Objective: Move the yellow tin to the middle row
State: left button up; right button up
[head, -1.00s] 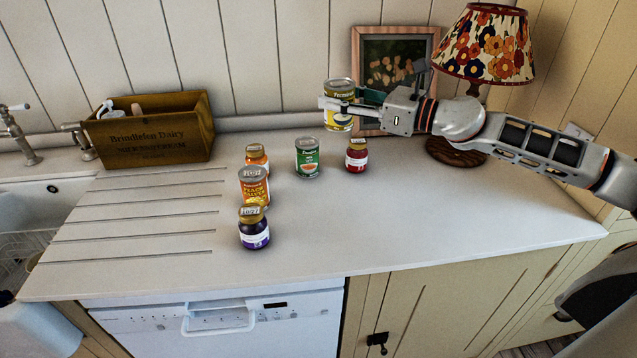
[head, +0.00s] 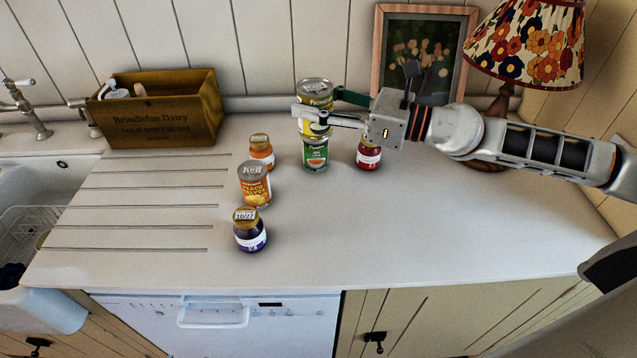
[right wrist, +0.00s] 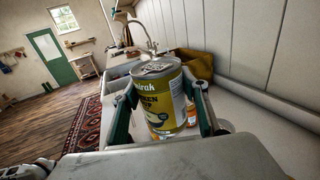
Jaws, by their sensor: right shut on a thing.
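The yellow tin (head: 315,97) is upright in my right gripper (head: 318,115), at the back of the counter. In the head view it shows directly above and partly over the green tin (head: 315,156); I cannot tell whether they touch. In the right wrist view the yellow tin (right wrist: 162,100) sits between the two fingers of my right gripper (right wrist: 165,112). An orange-labelled jar (head: 261,150), a peach tin (head: 254,184) and a purple jar (head: 250,230) stand to the left and front. A red jar (head: 368,155) stands right of the green tin. My left gripper is out of view.
A wooden box (head: 160,112) stands at the back left by the sink (head: 28,190). A framed picture (head: 422,60) and a lamp with a floral shade (head: 528,45) are at the back right. The counter (head: 430,225) is clear at front right.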

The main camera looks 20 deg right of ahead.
aim_at(316, 126)
jog(key=shift+f, duration=0.9)
notch_tip(316, 126, down, 4)
jog(key=shift+r+b, duration=0.25)
jog(key=shift+b, duration=0.75)
notch_tip(316, 126, down, 14)
jog(key=b, duration=0.6)
jog(key=shift+f, duration=0.1)
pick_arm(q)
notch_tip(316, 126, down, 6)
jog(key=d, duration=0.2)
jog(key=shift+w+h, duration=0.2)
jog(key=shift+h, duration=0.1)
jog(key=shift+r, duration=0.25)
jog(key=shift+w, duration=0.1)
